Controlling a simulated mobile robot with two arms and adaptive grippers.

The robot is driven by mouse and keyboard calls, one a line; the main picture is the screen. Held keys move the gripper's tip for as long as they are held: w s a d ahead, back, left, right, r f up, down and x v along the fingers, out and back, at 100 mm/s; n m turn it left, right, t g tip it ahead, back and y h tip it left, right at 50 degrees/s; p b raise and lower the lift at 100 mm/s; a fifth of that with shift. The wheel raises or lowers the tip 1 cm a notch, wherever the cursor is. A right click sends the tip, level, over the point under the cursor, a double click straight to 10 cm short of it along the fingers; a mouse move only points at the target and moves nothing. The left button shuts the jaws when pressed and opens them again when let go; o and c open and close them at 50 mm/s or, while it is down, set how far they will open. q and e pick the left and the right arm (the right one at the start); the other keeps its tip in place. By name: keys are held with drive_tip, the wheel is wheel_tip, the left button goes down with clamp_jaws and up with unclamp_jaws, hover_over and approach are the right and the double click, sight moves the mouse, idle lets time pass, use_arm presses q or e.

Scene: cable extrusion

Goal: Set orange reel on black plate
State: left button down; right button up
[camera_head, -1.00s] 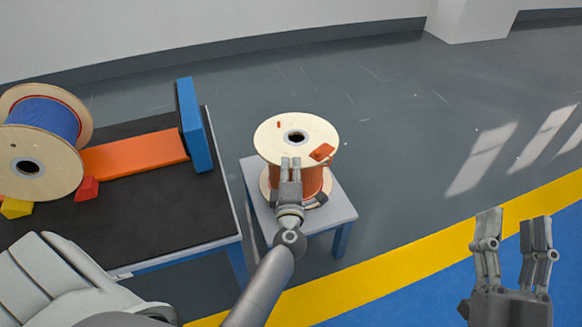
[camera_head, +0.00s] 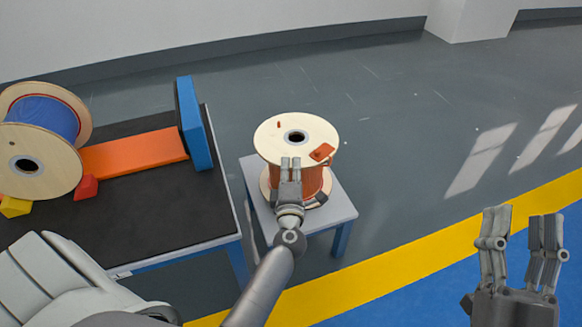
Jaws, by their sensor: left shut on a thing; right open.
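The orange reel (camera_head: 312,180) stands upright on a small grey table (camera_head: 335,205), with pale wooden flanges and orange cable between them. My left gripper (camera_head: 290,168) is at the near side of the reel and shut on it, its fingers against the orange winding and the edge of the top flange. The fingers' far ends are partly hidden by the reel. My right gripper (camera_head: 518,225) is open and empty at the lower right, well apart from the reel. The black plate (camera_head: 160,215) is the dark top of the larger table at the left.
A blue reel (camera_head: 42,125) lies on its side on the black top, near red (camera_head: 86,187) and yellow (camera_head: 14,207) blocks. An orange slab (camera_head: 135,153) and a blue upright panel (camera_head: 194,122) stand beside it. The near part of the black top is bare. A gap separates the two tables.

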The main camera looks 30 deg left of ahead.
use_arm(q)
drive_tip(key=shift+r, duration=0.1)
use_arm(e)
drive_tip(key=shift+r, duration=0.1)
drive_tip(key=shift+s+r+t, duration=0.2)
drive_tip(key=shift+r+t, duration=0.05)
drive_tip(key=shift+t, duration=0.05)
